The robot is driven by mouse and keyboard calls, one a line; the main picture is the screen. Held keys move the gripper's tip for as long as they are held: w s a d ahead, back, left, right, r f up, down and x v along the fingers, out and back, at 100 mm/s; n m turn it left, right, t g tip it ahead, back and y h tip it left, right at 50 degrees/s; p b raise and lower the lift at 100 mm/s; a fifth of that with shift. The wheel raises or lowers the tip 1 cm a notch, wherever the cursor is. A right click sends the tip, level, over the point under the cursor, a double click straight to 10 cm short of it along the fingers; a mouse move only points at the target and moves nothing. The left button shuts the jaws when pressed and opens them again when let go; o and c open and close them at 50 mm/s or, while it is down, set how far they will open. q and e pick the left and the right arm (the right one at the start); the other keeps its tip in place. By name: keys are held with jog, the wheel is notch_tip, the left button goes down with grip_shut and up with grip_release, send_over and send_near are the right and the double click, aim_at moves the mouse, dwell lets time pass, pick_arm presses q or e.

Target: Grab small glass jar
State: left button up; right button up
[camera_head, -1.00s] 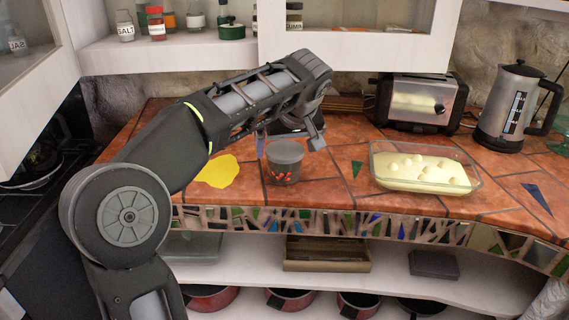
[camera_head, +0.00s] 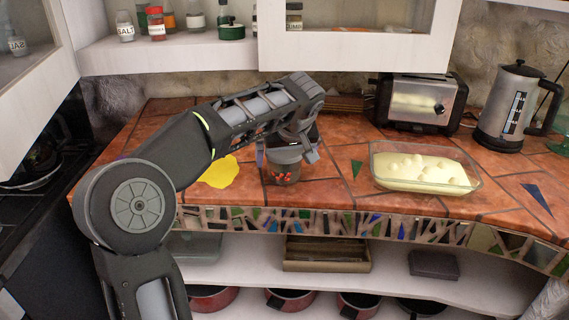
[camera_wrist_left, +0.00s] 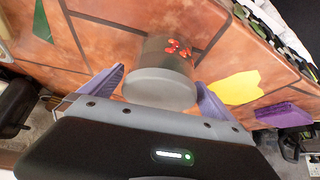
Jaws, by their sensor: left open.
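The small glass jar (camera_head: 284,172) stands upright on the tiled counter, with a grey lid and red bits visible inside. It also shows in the left wrist view (camera_wrist_left: 163,75), lying between the two purple-padded fingers. My left gripper (camera_head: 288,156) is over the jar from above and behind, with one finger on each side of it. The jaws are open in the left wrist view (camera_wrist_left: 160,95), and a gap shows beside the jar. The right gripper is not in either view.
A glass dish of pale dough (camera_head: 425,168) stands right of the jar. A yellow patch (camera_head: 219,172) lies to its left. A toaster (camera_head: 420,103) and a kettle (camera_head: 507,108) stand at the back right. A wall cabinet (camera_head: 350,35) hangs above.

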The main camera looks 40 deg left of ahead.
pick_arm(q)
jog(key=shift+c, duration=0.2)
jog(key=c, duration=1.6)
jog(key=shift+o, duration=0.2)
jog(key=shift+r, duration=0.1)
notch_tip(320, 180, up, 10)
jog(key=shift+f+p, duration=0.1)
jog(key=shift+p, duration=1)
